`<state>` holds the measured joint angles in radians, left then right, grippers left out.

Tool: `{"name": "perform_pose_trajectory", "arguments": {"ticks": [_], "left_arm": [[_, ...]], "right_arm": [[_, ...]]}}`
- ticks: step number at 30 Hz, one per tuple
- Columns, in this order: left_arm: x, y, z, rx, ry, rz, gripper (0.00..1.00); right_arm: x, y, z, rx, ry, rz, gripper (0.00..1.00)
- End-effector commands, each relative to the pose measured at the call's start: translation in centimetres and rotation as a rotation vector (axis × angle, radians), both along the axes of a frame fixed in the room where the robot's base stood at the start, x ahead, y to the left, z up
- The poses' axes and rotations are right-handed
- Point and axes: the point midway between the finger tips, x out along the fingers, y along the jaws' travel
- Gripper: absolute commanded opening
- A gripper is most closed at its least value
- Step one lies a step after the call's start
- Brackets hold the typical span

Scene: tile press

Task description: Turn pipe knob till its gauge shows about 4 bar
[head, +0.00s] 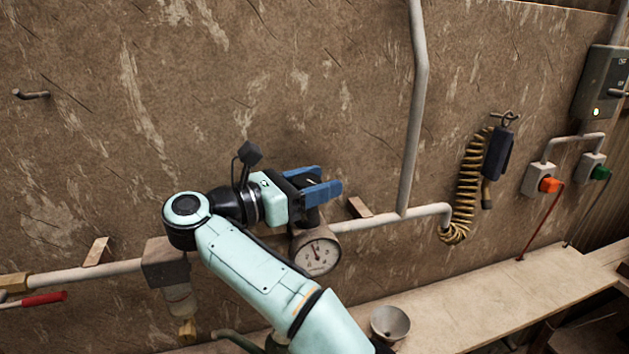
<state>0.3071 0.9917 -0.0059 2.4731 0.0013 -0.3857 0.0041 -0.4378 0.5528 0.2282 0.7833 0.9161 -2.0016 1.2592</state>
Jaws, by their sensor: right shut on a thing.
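The pressure gauge (317,256) has a round white dial and sits on the wall pipe just below my right gripper (318,186). Its needle points nearly straight up, leaning slightly left. The numbers are too small to read. My right gripper reaches in from the lower middle, and its blue fingers are shut on the pipe knob, above the gauge. The knob is mostly hidden by the fingers; a dark body (311,217) shows just under them. My left gripper is not in view.
The grey pipe (377,222) runs along the wall, with a riser (412,130). A red-handled valve (42,299) is at the left. A coiled hose (468,188) hangs right. A bowl (390,322) stands on the shelf (480,296); the shelf's right part is clear.

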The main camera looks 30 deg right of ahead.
Motion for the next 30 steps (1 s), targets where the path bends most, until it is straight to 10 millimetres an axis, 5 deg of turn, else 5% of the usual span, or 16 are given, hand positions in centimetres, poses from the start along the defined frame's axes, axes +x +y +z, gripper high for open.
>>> {"name": "perform_pose_trajectory", "arguments": {"ticks": [27, 28, 30], "left_arm": [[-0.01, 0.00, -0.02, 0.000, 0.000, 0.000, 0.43], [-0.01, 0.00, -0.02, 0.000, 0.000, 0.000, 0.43], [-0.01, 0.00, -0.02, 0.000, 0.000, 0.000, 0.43]], "right_arm": [[-0.21, -0.14, -0.04, 0.001, 0.002, -0.105, 0.24], [-0.21, -0.14, -0.04, 0.001, 0.002, -0.105, 0.65], [-0.21, -0.14, -0.04, 0.001, 0.001, -0.105, 0.76]]}}
